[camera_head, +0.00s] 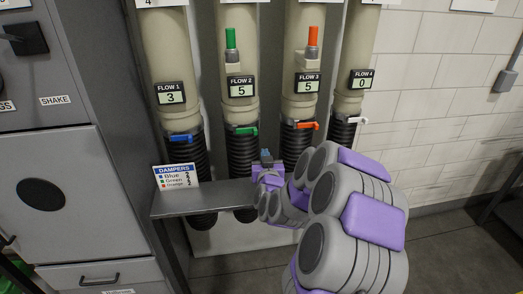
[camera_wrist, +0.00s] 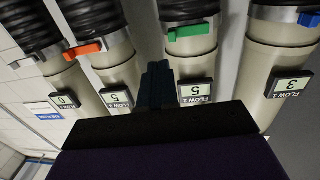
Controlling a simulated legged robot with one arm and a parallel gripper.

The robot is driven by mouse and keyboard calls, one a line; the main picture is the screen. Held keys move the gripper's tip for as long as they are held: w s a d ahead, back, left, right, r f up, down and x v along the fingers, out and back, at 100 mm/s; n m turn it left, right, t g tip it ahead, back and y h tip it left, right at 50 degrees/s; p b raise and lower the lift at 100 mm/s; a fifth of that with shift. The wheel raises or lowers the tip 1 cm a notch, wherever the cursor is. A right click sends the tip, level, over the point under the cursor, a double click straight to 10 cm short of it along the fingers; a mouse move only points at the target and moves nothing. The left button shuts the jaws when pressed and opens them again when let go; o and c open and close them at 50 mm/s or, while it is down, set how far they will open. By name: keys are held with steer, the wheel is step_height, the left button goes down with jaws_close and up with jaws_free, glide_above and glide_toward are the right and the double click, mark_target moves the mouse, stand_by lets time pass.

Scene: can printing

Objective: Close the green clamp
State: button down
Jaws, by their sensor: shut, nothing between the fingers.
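The green clamp (camera_head: 245,130) is a small green lever on the band at the top of the black hose under the FLOW 2 pipe, whose display reads 5. In the wrist view, which is upside down, the green clamp (camera_wrist: 191,31) lies above and to the right of my fingertips. My gripper (camera_head: 266,155) is shut and empty, just below and to the right of the green clamp. I see no contact with the clamp.
A blue clamp (camera_head: 180,138) is on the FLOW 1 hose, an orange clamp (camera_head: 305,125) on FLOW 3, and a white one (camera_head: 350,120) on FLOW 4. A grey shelf (camera_head: 215,196) with a dampers sign (camera_head: 176,177) juts out below. Green (camera_head: 231,40) and orange (camera_head: 313,37) levers stand higher.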

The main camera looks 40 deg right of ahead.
steer(key=s+a+f+n+g+y+b, duration=0.2)
steer(key=a+y, duration=0.1)
steer(key=a, duration=0.5)
steer(key=s+a+f+n+g+y+b, duration=0.1)
steer(key=s+a+f+y+b, duration=0.15)
steer(key=a, duration=0.65)
steer(key=s+a+f+n+g+y+b, duration=0.1)
steer(key=a+f+n+g+y, duration=0.2)
steer(key=a, duration=0.5)
steer(key=s+a+g, duration=0.3)
steer(key=s+a, duration=0.1)
steer(key=s, duration=0.6)
steer(key=s+a+g+y, duration=0.1)
steer(key=s+a+g, duration=0.2)
steer(key=s, duration=0.7)
steer(key=s+a+n+g+y, duration=0.1)
steer(key=s+a+g, duration=0.3)
steer(key=s, duration=0.6)
steer(key=shift+s+a+f, duration=0.3)
steer(key=shift+a+f, duration=0.05)
